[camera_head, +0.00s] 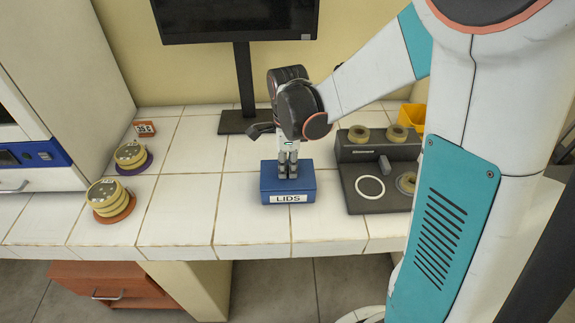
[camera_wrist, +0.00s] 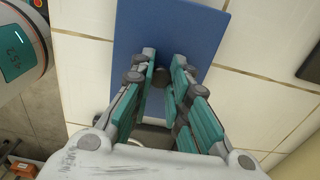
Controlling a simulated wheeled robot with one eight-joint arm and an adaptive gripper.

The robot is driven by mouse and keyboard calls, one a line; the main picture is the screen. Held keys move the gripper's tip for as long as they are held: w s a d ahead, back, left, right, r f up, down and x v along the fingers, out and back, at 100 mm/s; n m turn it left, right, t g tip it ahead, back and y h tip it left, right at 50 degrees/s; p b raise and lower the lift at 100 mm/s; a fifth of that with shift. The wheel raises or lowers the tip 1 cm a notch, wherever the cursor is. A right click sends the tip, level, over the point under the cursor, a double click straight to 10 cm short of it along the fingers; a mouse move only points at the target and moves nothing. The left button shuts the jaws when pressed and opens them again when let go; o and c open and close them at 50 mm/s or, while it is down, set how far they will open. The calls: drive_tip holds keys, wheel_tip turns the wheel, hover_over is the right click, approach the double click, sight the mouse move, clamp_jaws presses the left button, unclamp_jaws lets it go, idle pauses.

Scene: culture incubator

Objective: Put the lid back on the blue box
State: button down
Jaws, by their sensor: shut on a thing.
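The blue box (camera_head: 268,198) stands on the white tiled bench, with a white "LIDS" label on its front. A flat blue lid (camera_head: 307,174) is at its top, level and lined up with the box; no clear gap shows between them. The lid fills the upper middle of the wrist view (camera_wrist: 180,27). My gripper (camera_head: 288,174) points straight down over the middle of the lid. Its fingers are shut on the small dark knob (camera_wrist: 162,74) of the lid, between the fingertips in the wrist view. The fingers partly hide the knob and the lid's near part.
A dark device (camera_head: 356,194) with rings stands close right of the box. Stacks of dishes sit on an orange base (camera_head: 118,216) and a purple base (camera_head: 137,169) at the left. A monitor stand (camera_head: 243,122) rises behind. Bare tiles lie left of the box.

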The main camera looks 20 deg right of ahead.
idle(0.3)
drive_tip(key=c, duration=1)
unclamp_jaws()
drive_tip(key=shift+r, duration=0.1)
drive_tip(key=shift+r+p, duration=2.55)
drive_tip(key=shift+r, duration=0.8)
clamp_jaws()
